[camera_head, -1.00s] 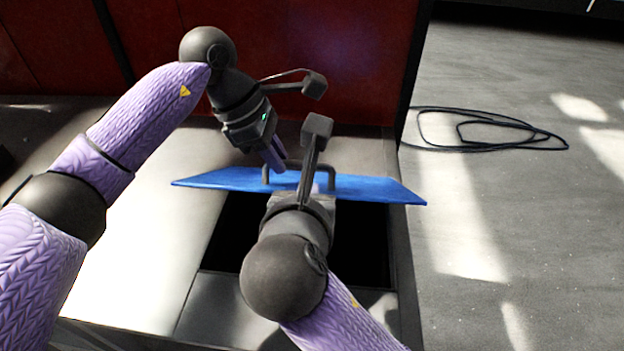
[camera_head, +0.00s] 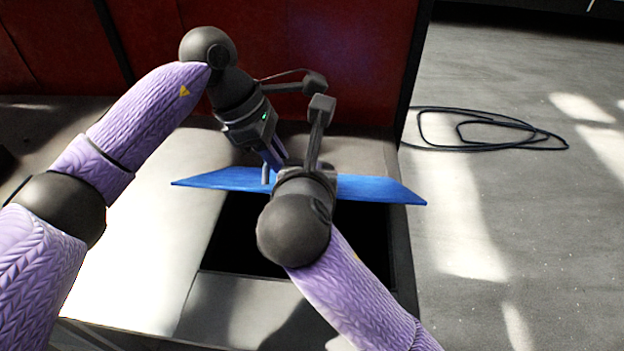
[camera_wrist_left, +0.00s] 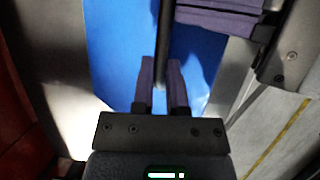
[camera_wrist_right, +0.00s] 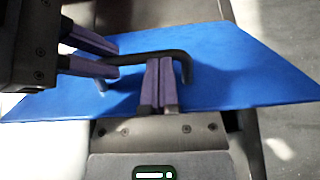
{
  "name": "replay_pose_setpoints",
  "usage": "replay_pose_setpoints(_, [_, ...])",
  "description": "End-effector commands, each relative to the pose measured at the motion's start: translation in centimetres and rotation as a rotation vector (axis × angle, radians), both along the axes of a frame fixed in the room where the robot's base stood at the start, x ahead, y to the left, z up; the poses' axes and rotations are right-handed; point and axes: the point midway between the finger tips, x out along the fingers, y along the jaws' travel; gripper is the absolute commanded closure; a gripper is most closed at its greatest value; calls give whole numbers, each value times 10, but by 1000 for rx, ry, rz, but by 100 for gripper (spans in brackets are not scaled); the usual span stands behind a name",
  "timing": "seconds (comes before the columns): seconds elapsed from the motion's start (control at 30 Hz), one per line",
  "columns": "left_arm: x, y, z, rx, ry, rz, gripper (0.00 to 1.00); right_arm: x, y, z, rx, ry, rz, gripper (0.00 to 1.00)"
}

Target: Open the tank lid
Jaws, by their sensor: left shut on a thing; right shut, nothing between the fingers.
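The tank lid (camera_head: 385,188) is a blue flat panel, raised and tilted over a dark rectangular opening (camera_head: 235,240). Its dark bar handle (camera_wrist_right: 135,57) shows in the right wrist view. My left gripper (camera_head: 273,160) is shut on the handle near its left end; its purple fingers also show in the left wrist view (camera_wrist_left: 163,75). My right gripper (camera_wrist_right: 161,72) is shut and empty, with its fingertips close to the handle; I cannot tell whether they touch it. In the head view my right wrist hides the right gripper's fingers and much of the lid's middle.
The opening lies in a grey bench-like top (camera_head: 150,240). A dark red wall (camera_head: 350,60) stands behind it. A black cable coil (camera_head: 485,130) lies on the grey floor at right, which is otherwise largely clear.

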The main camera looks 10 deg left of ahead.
Motion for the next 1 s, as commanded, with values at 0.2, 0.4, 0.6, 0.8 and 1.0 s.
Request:
replay_pose_setpoints(0.2, [1,1,-2,4,0,5,53,0,0,-1,-1,1,0,100])
replay_pose_setpoints(0.4, [0,0,-1,2,0,2,47,0,0,-2,-2,2,0,100])
replay_pose_setpoints(0.6, [0,5,11,2,-2,2,47,0,0,-2,-3,3,-1,100])
replay_pose_setpoints(0.8, [-5,26,63,1,-7,5,47,0,0,-2,-4,4,0,100])
replay_pose_setpoints(1.0, [-9,42,102,2,-4,3,47,0,0,-2,-4,4,0,100])
